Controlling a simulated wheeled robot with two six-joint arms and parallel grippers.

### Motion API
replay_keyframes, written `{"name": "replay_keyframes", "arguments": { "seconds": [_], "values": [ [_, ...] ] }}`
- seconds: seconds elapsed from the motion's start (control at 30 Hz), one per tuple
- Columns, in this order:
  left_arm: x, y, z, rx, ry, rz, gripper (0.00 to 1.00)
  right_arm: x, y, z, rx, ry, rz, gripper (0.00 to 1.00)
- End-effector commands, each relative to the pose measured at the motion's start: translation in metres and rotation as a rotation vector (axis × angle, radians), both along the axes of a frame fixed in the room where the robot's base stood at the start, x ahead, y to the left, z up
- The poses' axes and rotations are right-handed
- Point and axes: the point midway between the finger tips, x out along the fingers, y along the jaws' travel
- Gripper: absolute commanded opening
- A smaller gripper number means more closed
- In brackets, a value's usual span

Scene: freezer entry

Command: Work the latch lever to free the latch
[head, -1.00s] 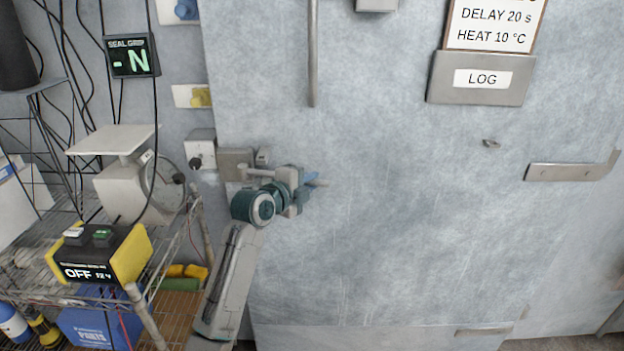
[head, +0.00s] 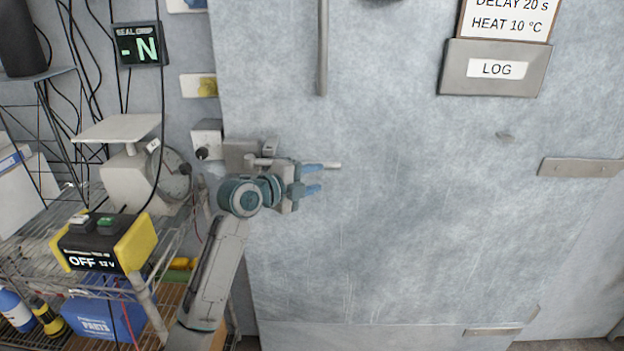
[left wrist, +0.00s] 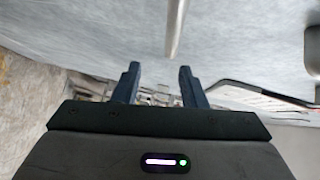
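The latch in the head view is a grey metal box (head: 243,153) at the door's left edge. A thin pale lever (head: 334,166) reaches right from it, roughly level, and its tip shows beyond my upper finger. My left gripper (head: 314,178) is beside the lever, with its two blue fingers apart and pointing right. The upper finger overlaps the lever in this view; contact is unclear. In the left wrist view the open gripper (left wrist: 159,68) has nothing between its fingers, and a metal rod, likely the lever (left wrist: 174,30), ends just above and between the fingertips. My right gripper is out of view.
A wire shelf at left carries a scale (head: 144,180) and a yellow-black box (head: 104,243) reading OFF. A vertical door bar (head: 322,50) is above the gripper. A LOG holder (head: 490,90) hangs at right.

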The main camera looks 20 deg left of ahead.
Motion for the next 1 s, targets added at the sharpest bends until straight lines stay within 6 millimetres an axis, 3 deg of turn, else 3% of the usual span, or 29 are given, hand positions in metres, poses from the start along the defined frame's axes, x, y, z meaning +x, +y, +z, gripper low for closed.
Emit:
{"name": "replay_keyframes", "arguments": {
  "seconds": [0.23,0.7,1.0],
  "values": [
    [-0.009,0.006,0.000,0.002,-0.001,0.002,0.38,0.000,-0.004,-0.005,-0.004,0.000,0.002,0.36],
    [-0.076,0.043,0.013,0.005,0.000,0.001,0.38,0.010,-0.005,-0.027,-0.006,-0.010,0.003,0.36],
    [-0.092,0.051,0.018,0.000,0.001,0.000,0.38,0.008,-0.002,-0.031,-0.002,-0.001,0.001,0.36]
  ]
}}
